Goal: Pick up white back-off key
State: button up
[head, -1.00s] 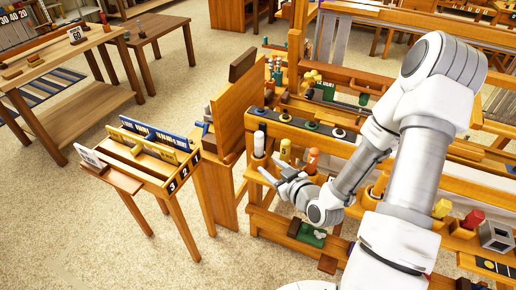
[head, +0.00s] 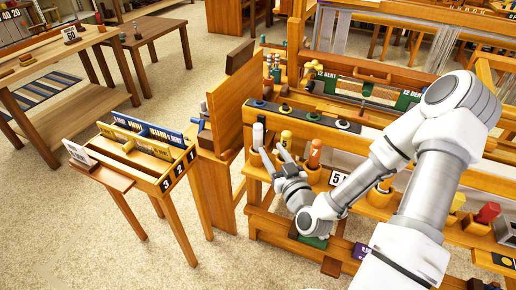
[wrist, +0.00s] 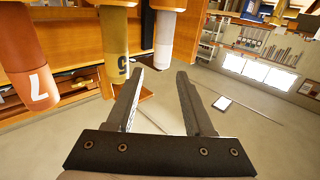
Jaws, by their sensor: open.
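The white back-off key (head: 258,135) stands upright in a wooden holder on the loom's front shelf, at the left end of a row. In the wrist view the white key (wrist: 166,38) hangs down from the top, just beyond the fingertips. My gripper (head: 273,156) is open and empty, its fingers pointing toward the white key. In the wrist view my gripper (wrist: 162,72) shows a clear gap between the fingers, with the key's end close ahead of it. I cannot tell whether a finger touches the key.
A yellow key (head: 286,138) numbered 5 stands beside the white one, close to my left finger in the wrist view. An orange key (head: 315,153) numbered 7 stands further right. A tall wooden panel (head: 236,105) rises at the left. A small rack table (head: 140,165) stands left of it.

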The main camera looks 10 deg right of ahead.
aim_at(258, 144)
jog(key=w+a+b, duration=0.2)
jog(key=w+b, duration=0.4)
jog(key=w, duration=0.7)
jog(key=shift+w+a+r, duration=0.2)
jog(key=shift+a+r, duration=0.05)
jog(key=shift+a, duration=0.05)
grip_shut()
